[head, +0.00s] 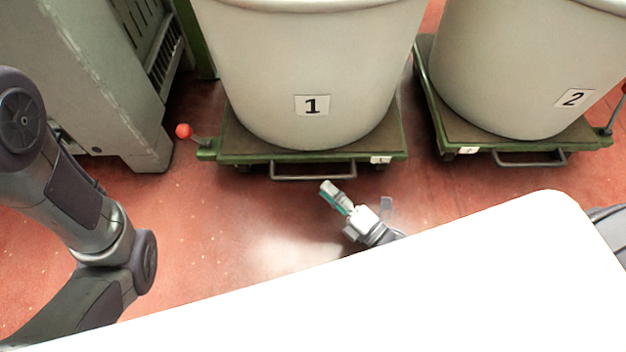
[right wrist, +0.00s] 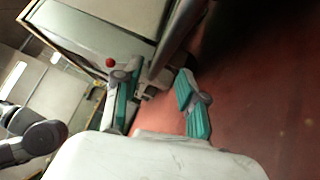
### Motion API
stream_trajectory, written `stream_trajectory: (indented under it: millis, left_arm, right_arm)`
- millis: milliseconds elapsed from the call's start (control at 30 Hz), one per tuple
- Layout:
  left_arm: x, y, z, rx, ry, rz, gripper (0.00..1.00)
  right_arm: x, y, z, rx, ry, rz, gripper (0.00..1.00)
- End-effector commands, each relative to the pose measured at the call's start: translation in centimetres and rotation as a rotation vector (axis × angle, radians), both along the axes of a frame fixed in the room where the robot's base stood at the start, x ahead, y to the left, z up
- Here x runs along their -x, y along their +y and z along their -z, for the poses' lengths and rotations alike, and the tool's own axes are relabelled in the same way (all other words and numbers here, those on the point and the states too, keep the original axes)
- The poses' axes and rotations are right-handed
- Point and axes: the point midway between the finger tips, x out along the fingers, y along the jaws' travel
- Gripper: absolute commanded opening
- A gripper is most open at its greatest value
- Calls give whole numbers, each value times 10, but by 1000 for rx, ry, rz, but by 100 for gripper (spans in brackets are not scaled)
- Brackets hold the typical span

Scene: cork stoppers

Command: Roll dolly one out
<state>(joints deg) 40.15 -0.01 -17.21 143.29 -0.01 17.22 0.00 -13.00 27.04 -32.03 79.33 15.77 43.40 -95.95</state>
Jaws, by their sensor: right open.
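Dolly one (head: 232,146) is a green-framed platform with a dark deck and a pale bar handle (head: 312,178) along its near edge. It carries a large pale bin (head: 310,60) labelled 1. A lever with a red ball knob (head: 183,131) sticks out at its left corner. A red ball also shows in the right wrist view (right wrist: 110,62). My right gripper (head: 360,202) is open and empty, low over the floor, just on the near side of the handle and apart from it. Its teal-padded fingers are spread in the right wrist view (right wrist: 158,105). My left gripper is out of frame.
A second green dolly (head: 510,146) with a bin labelled 2 (head: 525,70) stands to the right, with a narrow gap between the dollies. A grey machine cabinet (head: 75,70) stands at the left. Red floor (head: 230,230) in front of dolly one is clear.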

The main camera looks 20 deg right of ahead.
Motion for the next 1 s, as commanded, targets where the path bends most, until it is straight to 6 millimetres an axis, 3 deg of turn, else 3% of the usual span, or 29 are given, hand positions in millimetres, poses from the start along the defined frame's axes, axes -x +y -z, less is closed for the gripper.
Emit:
stream_trajectory:
  millis: [33,300,700,967,1000]
  left_arm:
    - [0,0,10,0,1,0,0]
    - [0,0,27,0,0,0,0]
    - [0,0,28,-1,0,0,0]
    - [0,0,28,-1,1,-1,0]
    - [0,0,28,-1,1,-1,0]
  right_arm:
    - [-10,6,2,-1,-5,-2,41]
    - [-43,24,-4,-1,0,0,41]
    - [-49,28,-8,0,1,0,41]
    - [-49,28,-8,0,1,0,0]
    - [-49,28,-7,0,1,0,0]
